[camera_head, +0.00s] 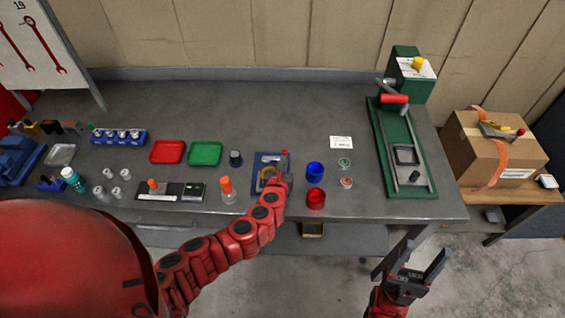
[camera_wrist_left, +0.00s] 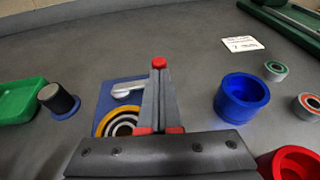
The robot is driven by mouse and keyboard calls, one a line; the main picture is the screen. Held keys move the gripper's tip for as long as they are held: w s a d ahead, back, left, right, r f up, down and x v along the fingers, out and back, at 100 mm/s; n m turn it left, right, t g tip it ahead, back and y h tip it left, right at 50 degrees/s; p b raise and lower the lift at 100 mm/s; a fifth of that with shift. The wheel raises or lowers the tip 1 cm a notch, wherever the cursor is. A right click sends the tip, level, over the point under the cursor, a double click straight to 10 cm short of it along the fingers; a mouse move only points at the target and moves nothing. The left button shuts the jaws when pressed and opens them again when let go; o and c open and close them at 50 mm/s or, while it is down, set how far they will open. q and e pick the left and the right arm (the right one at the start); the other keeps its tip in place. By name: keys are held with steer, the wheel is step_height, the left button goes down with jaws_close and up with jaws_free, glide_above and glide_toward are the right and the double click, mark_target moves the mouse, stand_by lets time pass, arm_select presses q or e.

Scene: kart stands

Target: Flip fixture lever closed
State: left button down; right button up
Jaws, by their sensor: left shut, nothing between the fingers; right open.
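The fixture is a blue plate (camera_head: 259,160) on the bench, also in the left wrist view (camera_wrist_left: 108,99). A yellow, black and white ring (camera_wrist_left: 118,122) and a silver clamp piece (camera_wrist_left: 127,89) are on it. A red knob (camera_wrist_left: 159,62), apparently the lever's, stands at the plate's right side and also shows in the head view (camera_head: 285,152). My left gripper (camera_wrist_left: 157,78) is shut and empty, its fingertips lined up just below the knob in view; I cannot tell if they touch. The fingers hide the lever's shaft. My right gripper (camera_head: 418,259) is open and empty, off the bench's front edge.
A blue cup (camera_head: 315,170) and a red cup (camera_head: 316,198) stand right of the fixture. A black knob (camera_head: 235,158), an orange-topped bottle (camera_head: 227,190) and a green tray (camera_head: 205,153) are to its left. A green press (camera_head: 400,150) stands at the right end.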

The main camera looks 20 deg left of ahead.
arm_select(q)
steer(key=shift+w+d, duration=0.1)
steer(key=shift+w, duration=0.05)
steer(key=shift+w+d+f+n+g+y+b, duration=0.15)
steer(key=shift+w+n+y+b, duration=0.1)
steer(key=shift+n+y+b, duration=0.25)
steer(key=shift+w+r+n+g+y+b, duration=0.1)
steer(key=shift+w+n+g+y+b, duration=0.1)
steer(key=shift+n+y+b, duration=0.3)
steer(key=w+n+g+y+b, duration=0.1)
steer(key=b, duration=0.1)
steer(key=w+n+g+y+b, duration=0.1)
steer(key=n+y+b, duration=0.1)
steer(key=w+n+g+y+b, duration=0.1)
steer(key=y+b, duration=0.1)
steer(key=shift+f+n, duration=0.2)
steer(key=shift+n, duration=0.1)
steer(key=shift+w+a+n+g+y+b, duration=0.25)
steer(key=shift+n+g+y+b, duration=0.25)
steer(key=shift+g+y+b, duration=0.1)
steer(key=shift+w+a+r+n+g+y+b, duration=0.15)
steer(key=shift+w+n+g+y+b, duration=0.2)
steer(key=shift+n+g+y, duration=0.25)
steer(key=shift+w+a+r, duration=0.1)
steer(key=shift+w+a, duration=0.15)
steer(key=shift+w, duration=0.05)
steer(key=shift+w+a+r, duration=0.1)
steer(key=shift+w+a, duration=0.2)
steer(key=shift+w, duration=0.15)
steer(key=shift+w+a, duration=0.1)
